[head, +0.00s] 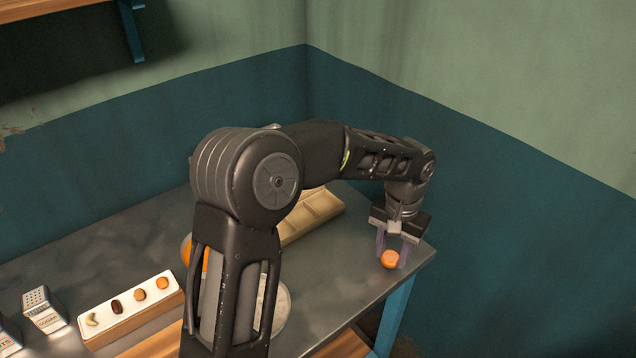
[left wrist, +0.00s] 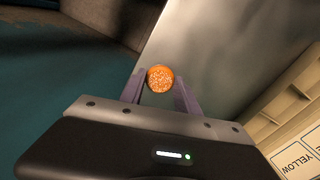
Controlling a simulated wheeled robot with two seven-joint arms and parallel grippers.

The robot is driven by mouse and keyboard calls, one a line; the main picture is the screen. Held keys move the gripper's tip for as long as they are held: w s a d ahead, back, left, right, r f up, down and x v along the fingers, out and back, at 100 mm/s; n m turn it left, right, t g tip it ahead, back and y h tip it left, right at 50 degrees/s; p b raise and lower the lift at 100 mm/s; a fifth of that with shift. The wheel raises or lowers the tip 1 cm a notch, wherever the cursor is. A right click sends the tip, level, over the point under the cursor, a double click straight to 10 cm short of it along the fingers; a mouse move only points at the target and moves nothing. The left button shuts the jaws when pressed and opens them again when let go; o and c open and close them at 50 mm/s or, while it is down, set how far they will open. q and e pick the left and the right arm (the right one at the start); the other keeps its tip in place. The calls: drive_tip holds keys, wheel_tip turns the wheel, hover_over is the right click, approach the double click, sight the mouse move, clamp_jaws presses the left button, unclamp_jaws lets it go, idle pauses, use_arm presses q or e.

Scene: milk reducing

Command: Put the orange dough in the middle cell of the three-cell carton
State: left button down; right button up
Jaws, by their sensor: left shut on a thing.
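The orange dough (head: 390,259) is a small round ball near the right corner of the dark table. My left gripper (head: 391,256) points down there and is shut on it. In the left wrist view the dough (left wrist: 160,79) sits between the two purple fingers of my left gripper (left wrist: 160,88). I cannot tell whether it touches the tabletop. The tan carton (head: 315,208) lies behind my arm, partly hidden, with its open cells showing. The carton (left wrist: 275,105) also shows at the right of the left wrist view, with a "YELLOW" label beside it. My right gripper is not in view.
A tray (head: 130,308) with several small food pieces stands at the front left, beside a grater-like box (head: 42,309). A round pale plate (head: 281,308) and an orange thing (head: 188,254) are partly hidden by my arm. The tabletop (head: 345,270) between plate and dough is clear.

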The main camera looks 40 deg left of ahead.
use_arm(q)
drive_tip(key=shift+s, duration=0.1)
drive_tip(key=a+r+p, duration=0.1)
drive_tip(key=a, duration=0.3)
drive_tip(key=w+a+r+p, duration=0.1)
drive_tip(key=a+r+p, duration=0.1)
drive_tip(key=a, duration=0.2)
drive_tip(key=a+r+p, duration=0.1)
drive_tip(key=a+p, duration=0.1)
drive_tip(key=a, duration=0.2)
drive_tip(key=shift+w+a+r, duration=0.15)
drive_tip(key=shift+w+a, duration=0.15)
drive_tip(key=shift+a, duration=0.1)
drive_tip(key=s+a+r+p, duration=0.1)
drive_tip(key=a+r+p, duration=0.1)
drive_tip(key=a, duration=1)
drive_tip(key=shift+s+p, duration=0.3)
drive_tip(key=shift+p, duration=0.5)
drive_tip(key=shift+d+f+b, duration=0.1)
drive_tip(key=shift+f+b, duration=1)
drive_tip(key=shift+f, duration=0.3)
drive_tip(key=shift+f+b, duration=0.8)
drive_tip(key=shift+f, duration=0.5)
